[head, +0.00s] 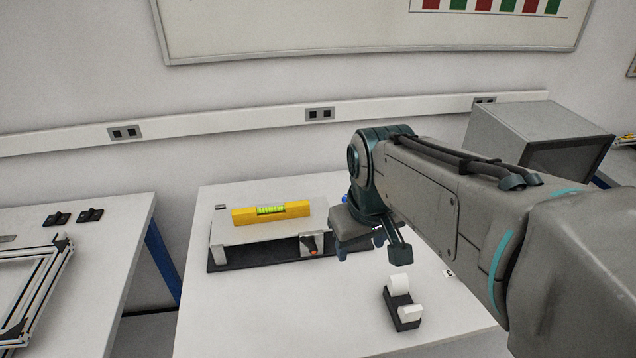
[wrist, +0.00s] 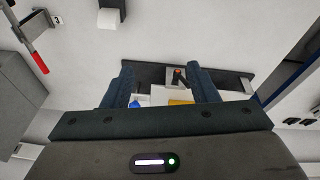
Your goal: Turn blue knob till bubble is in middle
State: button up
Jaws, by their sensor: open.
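A yellow spirit level (head: 243,216) with a green vial (head: 270,210) lies on a raised white plate (head: 230,236) over a black base (head: 228,264). The vial is too small to tell where its bubble is. A dark knob with an orange-red tip (head: 308,245) sits at the plate's front; it also shows in the wrist view (wrist: 179,76). A blue knob (wrist: 135,101) shows partly beside the left finger in the wrist view; in the head view a bit of blue shows beside my arm. My gripper (head: 360,245) is open and empty, right of the plate; its fingers (wrist: 163,75) show in the wrist view.
A tape dispenser (head: 403,312) stands on the white table (head: 260,325) in front of my gripper. A grey box (head: 535,125) is at the back right. A frame (head: 30,290) lies on another table at left. The front-left of the white table is clear.

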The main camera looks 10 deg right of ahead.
jog(key=w+d+r+n+g, duration=0.1)
jog(key=w+d+n, duration=0.3)
jog(key=w, duration=1)
jog(key=w+d+n+g, duration=0.2)
jog(key=w+n, duration=0.4)
jog(key=w, duration=0.8)
notch_tip(320, 180, down, 13)
jog(key=shift+w+a+f+p, duration=0.1)
jog(key=shift+f+p, duration=0.1)
jog(key=shift+p, duration=0.65)
jog(key=c, duration=1)
